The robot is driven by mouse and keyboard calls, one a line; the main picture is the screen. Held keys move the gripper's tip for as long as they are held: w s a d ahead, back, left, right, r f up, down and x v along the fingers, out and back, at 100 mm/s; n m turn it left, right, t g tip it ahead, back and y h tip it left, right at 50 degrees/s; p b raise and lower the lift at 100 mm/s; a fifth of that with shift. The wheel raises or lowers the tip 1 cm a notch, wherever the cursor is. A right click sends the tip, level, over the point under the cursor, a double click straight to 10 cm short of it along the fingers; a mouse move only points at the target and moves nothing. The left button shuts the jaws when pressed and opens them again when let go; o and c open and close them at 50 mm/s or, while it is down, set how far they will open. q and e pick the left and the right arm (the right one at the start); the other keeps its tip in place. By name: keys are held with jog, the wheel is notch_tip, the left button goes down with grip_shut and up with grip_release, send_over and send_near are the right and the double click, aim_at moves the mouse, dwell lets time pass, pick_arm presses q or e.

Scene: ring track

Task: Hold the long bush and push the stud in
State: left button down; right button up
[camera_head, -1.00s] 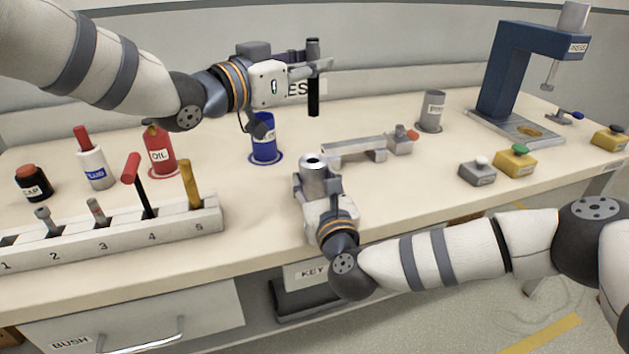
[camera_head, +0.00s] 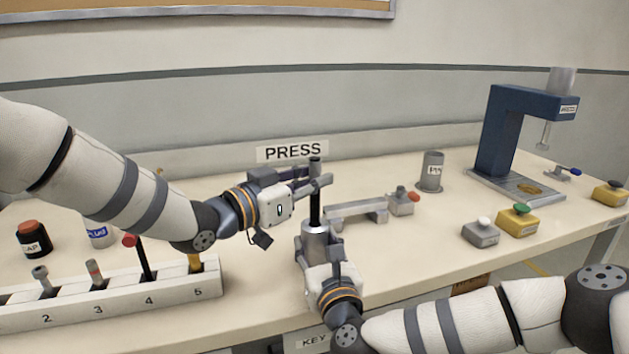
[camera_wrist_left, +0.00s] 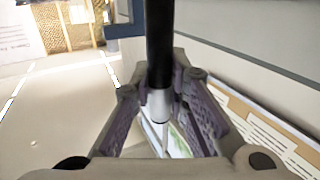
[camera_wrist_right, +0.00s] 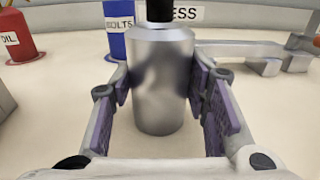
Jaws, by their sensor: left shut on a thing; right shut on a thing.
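The stud (camera_head: 315,207) is a black rod with a grey upper end, held upright by my left gripper (camera_head: 317,184), which is shut on it. The long bush (camera_head: 315,241) is a grey metal cylinder standing upright. My right gripper (camera_head: 318,258) is shut around its sides. The stud's lower end is at the bush's top opening, directly above it; how far it is inside, I cannot tell. In the right wrist view the bush (camera_wrist_right: 160,85) is between both fingers, with the black stud (camera_wrist_right: 159,9) at its top. The left wrist view shows the stud (camera_wrist_left: 160,45) between the fingers.
A grey bridge-shaped block (camera_head: 345,211) lies just right of the bush. A numbered rack (camera_head: 120,295) with several tools stands at the left front. A blue press (camera_head: 495,135), a grey cup (camera_head: 431,172) and button boxes (camera_head: 517,221) stand to the right.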

pick_arm(q)
jog(key=shift+f, duration=0.1)
jog(key=shift+f, duration=0.35)
jog(key=c, duration=1.6)
grip_release()
jog(key=shift+o, duration=0.2)
jog(key=shift+r, duration=0.7)
jog(key=v, duration=1.2)
jog(key=shift+f, duration=0.15)
pick_arm(e)
jog(key=shift+f, duration=0.1)
